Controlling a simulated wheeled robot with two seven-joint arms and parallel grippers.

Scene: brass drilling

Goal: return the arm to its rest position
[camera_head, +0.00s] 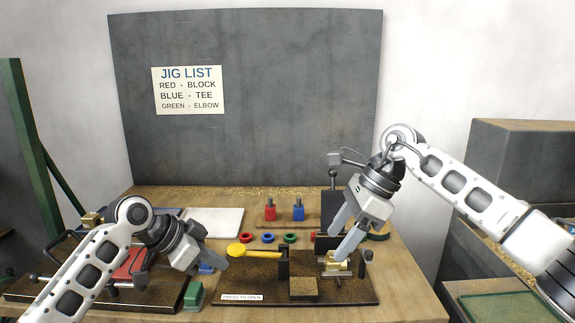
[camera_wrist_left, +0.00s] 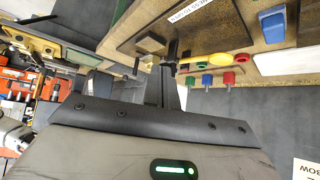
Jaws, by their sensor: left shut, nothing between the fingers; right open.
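My left gripper (camera_head: 223,263) is at the left of the bench in the head view, shut and empty, its tips beside the left end of the yellow-handled lever. In the left wrist view its closed fingers (camera_wrist_left: 169,62) point toward the bench top. My right gripper (camera_head: 338,241) is open at the right, its fingers slanting down just above a brass part (camera_head: 339,268) on the dark fixture board. Whether the fingers touch the part is hard to tell.
The fixture board (camera_head: 236,284) carries a yellow lever handle (camera_head: 240,250), dark posts and a "press to open" label (camera_head: 241,297). A white plate (camera_head: 215,222) lies behind.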

